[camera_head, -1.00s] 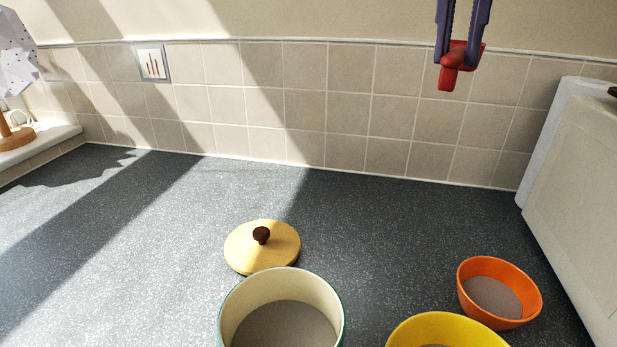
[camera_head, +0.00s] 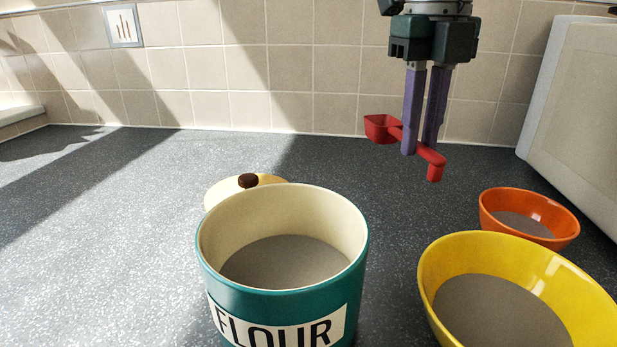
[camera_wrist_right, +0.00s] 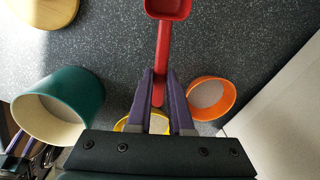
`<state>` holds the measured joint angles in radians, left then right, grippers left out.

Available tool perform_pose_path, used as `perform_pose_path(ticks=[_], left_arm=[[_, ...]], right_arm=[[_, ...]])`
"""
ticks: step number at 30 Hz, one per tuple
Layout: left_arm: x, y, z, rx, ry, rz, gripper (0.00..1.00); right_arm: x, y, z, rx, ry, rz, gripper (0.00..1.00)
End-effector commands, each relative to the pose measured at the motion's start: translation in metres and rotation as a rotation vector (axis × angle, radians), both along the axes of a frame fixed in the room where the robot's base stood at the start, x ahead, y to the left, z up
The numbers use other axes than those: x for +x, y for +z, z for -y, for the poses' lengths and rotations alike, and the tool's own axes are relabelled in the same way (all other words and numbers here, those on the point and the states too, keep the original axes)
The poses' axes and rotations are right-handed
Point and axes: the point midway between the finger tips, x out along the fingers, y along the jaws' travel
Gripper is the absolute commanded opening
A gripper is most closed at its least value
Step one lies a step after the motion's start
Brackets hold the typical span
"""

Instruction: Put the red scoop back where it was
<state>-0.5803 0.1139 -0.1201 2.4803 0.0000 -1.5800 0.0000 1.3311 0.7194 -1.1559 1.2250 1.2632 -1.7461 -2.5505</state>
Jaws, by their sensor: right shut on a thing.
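The red scoop (camera_head: 381,128) is held in the air above the worktop, its bowl to the left and its handle end to the right. My right gripper (camera_head: 419,150) points down and is shut on the scoop's handle. In the right wrist view the scoop (camera_wrist_right: 163,45) runs up from between the fingers (camera_wrist_right: 160,80), its bowl cut by the top edge. A teal jar (camera_head: 282,290) labelled FLOUR stands open, with grey-brown contents. Its cream lid (camera_head: 222,190) with a dark knob lies behind it. A dark mechanical part at the wrist view's lower left may be my left gripper; I cannot tell.
A yellow bowl (camera_head: 440,290) stands at front right and an orange bowl (camera_head: 500,212) behind it, both with grey-brown contents. A white boxy object (camera_head: 580,110) stands at the right edge. The tiled wall (camera_head: 300,65) closes the back. The worktop at left is clear.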

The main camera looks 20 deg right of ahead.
Motion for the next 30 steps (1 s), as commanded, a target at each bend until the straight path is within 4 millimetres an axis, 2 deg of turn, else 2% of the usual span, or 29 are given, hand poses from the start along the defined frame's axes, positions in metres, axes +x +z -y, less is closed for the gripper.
perform_pose_path(ticks=[1, 3, 8, 15, 18, 29, 30], left_arm=[[0.0, -0.003, 0.0, 0.0, 0.0, 0.0, 0.5], [0.0, -0.004, 0.0, 0.001, -0.001, 0.0, 0.5], [0.0, -0.005, -0.001, 0.004, -0.003, 0.0, 0.5], [0.0, -0.011, -0.002, 0.009, -0.006, 0.0, 0.5], [0.0, -0.011, -0.003, 0.009, -0.006, 0.0, 0.5], [0.0, -0.011, -0.002, 0.009, -0.006, 0.0, 0.5], [0.0, -0.011, -0.002, 0.009, -0.005, 0.0, 0.5]], right_arm=[[0.0, -0.014, 0.0, -0.001, -0.001, -0.003, 0.0], [0.0, -0.027, 0.0, -0.001, -0.001, -0.002, 0.0], [0.0, -0.041, 0.0, 0.0, -0.001, 0.0, 0.0], [0.0, -0.076, 0.0, 0.0, -0.001, -0.001, 0.0], [0.0, -0.082, 0.0, 0.0, -0.001, 0.0, 0.0], [0.0, -0.086, 0.0, 0.001, -0.001, 0.001, 0.0], [0.0, -0.085, 0.0, 0.001, -0.001, 0.001, 0.23]])
